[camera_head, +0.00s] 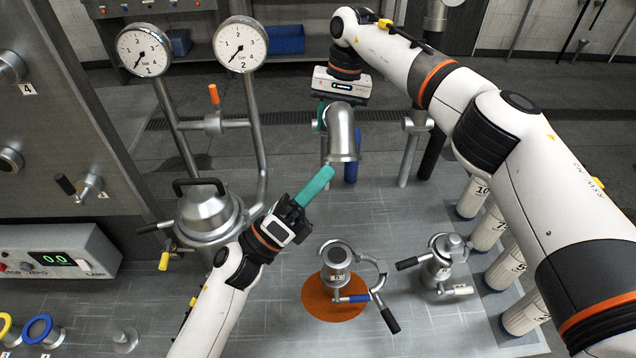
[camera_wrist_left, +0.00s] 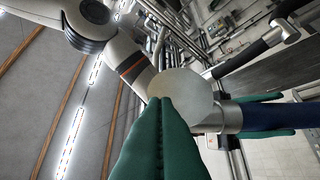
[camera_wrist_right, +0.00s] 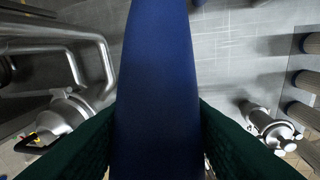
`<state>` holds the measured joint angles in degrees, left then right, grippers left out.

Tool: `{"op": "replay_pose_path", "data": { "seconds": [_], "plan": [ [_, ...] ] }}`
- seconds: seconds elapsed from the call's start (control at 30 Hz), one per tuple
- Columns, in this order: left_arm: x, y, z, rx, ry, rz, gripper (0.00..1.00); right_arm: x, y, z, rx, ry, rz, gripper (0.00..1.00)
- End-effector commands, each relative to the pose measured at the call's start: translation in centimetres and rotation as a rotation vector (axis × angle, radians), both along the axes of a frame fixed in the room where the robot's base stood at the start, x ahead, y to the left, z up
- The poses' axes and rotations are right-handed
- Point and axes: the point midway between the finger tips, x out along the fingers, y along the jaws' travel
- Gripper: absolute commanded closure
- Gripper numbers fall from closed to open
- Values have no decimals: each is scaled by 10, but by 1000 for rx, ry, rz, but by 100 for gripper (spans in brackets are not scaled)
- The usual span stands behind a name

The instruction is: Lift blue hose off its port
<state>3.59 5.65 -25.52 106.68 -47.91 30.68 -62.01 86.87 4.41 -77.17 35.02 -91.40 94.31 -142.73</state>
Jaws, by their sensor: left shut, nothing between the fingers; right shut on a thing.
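The blue hose (camera_wrist_right: 155,90) runs between the dark green fingers of my right gripper (camera_head: 338,106), which is shut on it. In the head view a grey metal elbow (camera_head: 342,135) hangs below that gripper, with blue (camera_head: 352,170) showing behind it. The left wrist view shows a round pale metal face (camera_wrist_left: 185,95), a collar and the blue hose (camera_wrist_left: 265,116) to the right. My left gripper (camera_head: 322,179) is shut and empty, its teal fingertips close to the elbow's lower end. I cannot tell whether they touch. No port is clearly visible under the elbow.
Two pressure gauges (camera_head: 242,45) on pipes stand left of the elbow, above a lidded steel vessel (camera_head: 207,210). Numbered white cylinders (camera_head: 507,268) line the right edge.

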Motion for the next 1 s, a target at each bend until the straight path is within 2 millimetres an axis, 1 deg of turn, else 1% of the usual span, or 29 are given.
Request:
{"op": "replay_pose_path", "data": {
  "seconds": [0.13,0.3,0.53,0.57,0.6,0.67,0.7,1.0],
  "plan": [
    [2,0,5,1,-4,0,100,1,0,2,0,-5,-2,99],
    [9,0,22,-2,-6,0,100,0,0,0,-1,-1,0,100],
    [10,1,23,-6,-5,2,100,-2,0,-4,-4,9,5,100],
    [10,1,24,-5,-6,3,100,-2,1,-4,-3,10,5,55],
    [10,1,24,-5,-6,3,100,-2,1,-4,-3,10,5,49],
    [10,1,23,-5,-6,3,100,-2,1,-4,-3,10,5,39],
    [10,1,23,-5,-6,3,100,-2,0,-4,-4,9,5,37],
    [10,1,23,-6,-6,1,100,-1,0,-1,-3,6,2,37]
  ]
}}
